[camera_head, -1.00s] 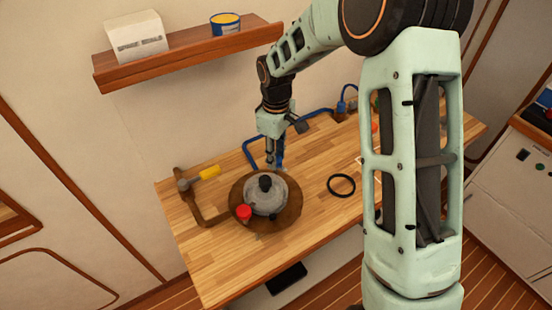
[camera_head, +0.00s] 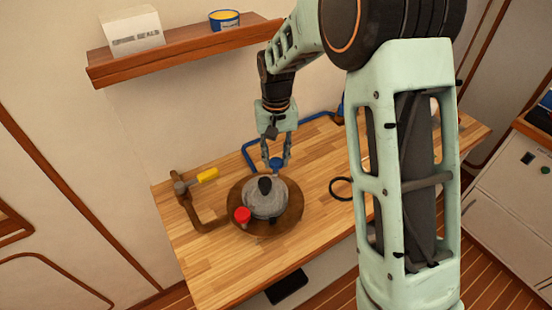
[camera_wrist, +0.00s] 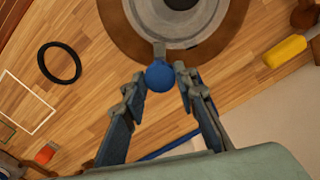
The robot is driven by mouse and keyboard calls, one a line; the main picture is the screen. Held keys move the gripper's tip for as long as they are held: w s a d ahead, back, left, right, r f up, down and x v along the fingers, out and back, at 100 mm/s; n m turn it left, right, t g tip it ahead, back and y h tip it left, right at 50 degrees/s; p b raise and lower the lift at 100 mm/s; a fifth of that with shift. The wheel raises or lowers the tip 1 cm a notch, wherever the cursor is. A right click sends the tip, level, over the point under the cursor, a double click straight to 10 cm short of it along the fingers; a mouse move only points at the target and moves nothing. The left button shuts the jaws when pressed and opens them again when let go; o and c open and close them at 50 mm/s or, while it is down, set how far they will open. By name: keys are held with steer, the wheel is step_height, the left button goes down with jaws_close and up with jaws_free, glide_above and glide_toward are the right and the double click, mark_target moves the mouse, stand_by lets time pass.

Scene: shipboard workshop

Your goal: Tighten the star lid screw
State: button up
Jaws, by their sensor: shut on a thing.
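A grey round housing (camera_head: 262,204) with a black knob (camera_head: 265,185) on top sits on a round brown base (camera_head: 293,220) on the bench. A red knob (camera_head: 242,215) is at its front left rim. A blue knob (camera_head: 276,163) is at its far rim; it also shows in the wrist view (camera_wrist: 160,77), beside a small grey lug of the housing (camera_wrist: 190,25). It looks round; I cannot make out a star shape. My gripper (camera_head: 276,161) points down with a finger on each side of the blue knob, shut on it. The wrist view shows both fingertips (camera_wrist: 160,78) beside it.
A yellow-handled tool (camera_head: 203,177) and a brown curved piece (camera_head: 190,210) lie left of the base. A black ring (camera_head: 333,189) lies to the right. A blue tube (camera_head: 250,153) runs behind. A shelf (camera_head: 180,55) hangs above. The bench front is clear.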

mark_target(276, 161)
steer(key=shift+m, duration=1.2)
steer(key=o, duration=1.2)
steer(key=shift+c, duration=0.2)
step_height(276, 161, up, 12)
